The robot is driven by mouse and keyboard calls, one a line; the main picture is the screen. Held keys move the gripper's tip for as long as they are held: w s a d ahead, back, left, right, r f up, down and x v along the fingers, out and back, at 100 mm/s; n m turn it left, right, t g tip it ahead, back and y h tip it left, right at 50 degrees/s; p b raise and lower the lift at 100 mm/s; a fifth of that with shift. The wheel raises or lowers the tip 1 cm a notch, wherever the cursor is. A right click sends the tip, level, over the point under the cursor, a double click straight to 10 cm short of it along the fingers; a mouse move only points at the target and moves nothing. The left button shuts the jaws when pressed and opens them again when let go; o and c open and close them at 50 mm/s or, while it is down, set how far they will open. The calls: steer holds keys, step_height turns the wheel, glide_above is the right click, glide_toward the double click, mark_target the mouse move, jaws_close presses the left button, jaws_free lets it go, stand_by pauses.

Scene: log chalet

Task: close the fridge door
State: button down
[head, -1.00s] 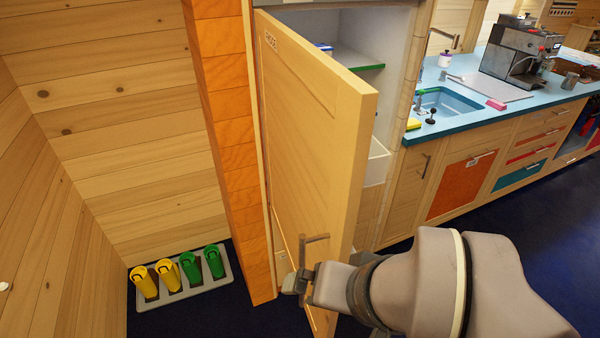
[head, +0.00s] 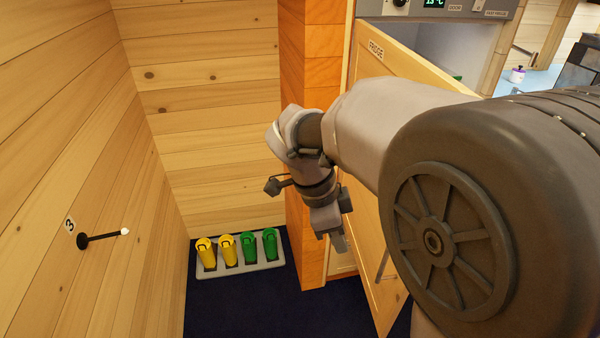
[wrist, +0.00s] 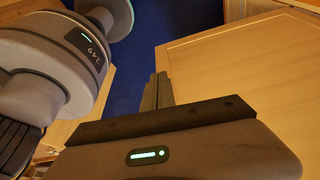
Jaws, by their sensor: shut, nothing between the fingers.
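The fridge door (head: 393,65) is a pale wooden panel labelled FRIDGE, standing open. My arm hides much of it in the head view. Part of the pale interior (head: 455,42) shows behind the door at the upper right. The door handle (head: 382,266) is a thin upright bar low on the door. My gripper (head: 342,243) is shut and empty, pointing down on the outer side of the door, left of the handle. In the wrist view the gripper fingers (wrist: 155,90) are together, beside the door panel (wrist: 240,75). I cannot tell if they touch it.
A grey tray (head: 240,270) with yellow and green boots is on the dark floor against the back wall. A black wall peg (head: 95,238) sticks out at left. Floor in front of the tray is clear.

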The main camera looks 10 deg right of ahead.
steer(key=s+d+f+m+b, duration=0.1)
steer(key=d+f+b, duration=0.3)
steer(key=d+f, duration=0.3)
steer(key=x, duration=0.3)
steer(key=shift+a, duration=0.3)
steer(key=shift+d, duration=0.15)
